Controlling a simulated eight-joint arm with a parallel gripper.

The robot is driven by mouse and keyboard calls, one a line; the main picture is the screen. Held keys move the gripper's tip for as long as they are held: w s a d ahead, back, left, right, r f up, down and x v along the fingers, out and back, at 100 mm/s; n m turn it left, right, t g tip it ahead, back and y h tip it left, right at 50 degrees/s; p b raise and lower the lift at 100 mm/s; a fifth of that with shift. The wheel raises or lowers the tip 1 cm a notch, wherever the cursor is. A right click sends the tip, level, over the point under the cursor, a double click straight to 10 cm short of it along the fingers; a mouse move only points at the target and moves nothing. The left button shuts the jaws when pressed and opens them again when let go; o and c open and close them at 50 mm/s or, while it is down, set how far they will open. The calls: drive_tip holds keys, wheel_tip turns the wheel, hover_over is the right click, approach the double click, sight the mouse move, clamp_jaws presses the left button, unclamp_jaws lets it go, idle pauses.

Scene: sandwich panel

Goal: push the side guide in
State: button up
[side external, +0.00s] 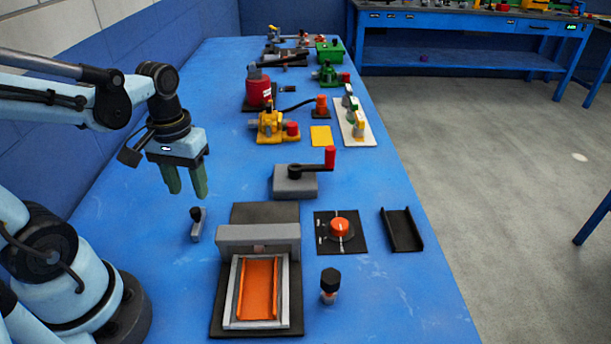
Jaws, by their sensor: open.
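My gripper (187,190) hangs above the blue table at the left, open and empty, its two green fingers pointing down. Below and a little right of it, apart from it, stands a small grey piece with a black knob (198,224). Right of that is a black base plate (228,318) bearing a grey bridge (232,236) and a light grey frame (232,290) around an orange channel (261,285). A black-knobbed post (330,284) stands right of the frame. I cannot tell for certain which piece is the side guide.
A grey block with a red-handled crank (330,158) stands behind the bridge. A red-orange knob (340,227) on a black plate and a black channel (401,230) are to the right. Several coloured devices fill the far table. The table's right edge borders open floor.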

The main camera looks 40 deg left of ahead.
sight(195, 209)
drive_tip(key=shift+f, duration=2.7)
clamp_jaws()
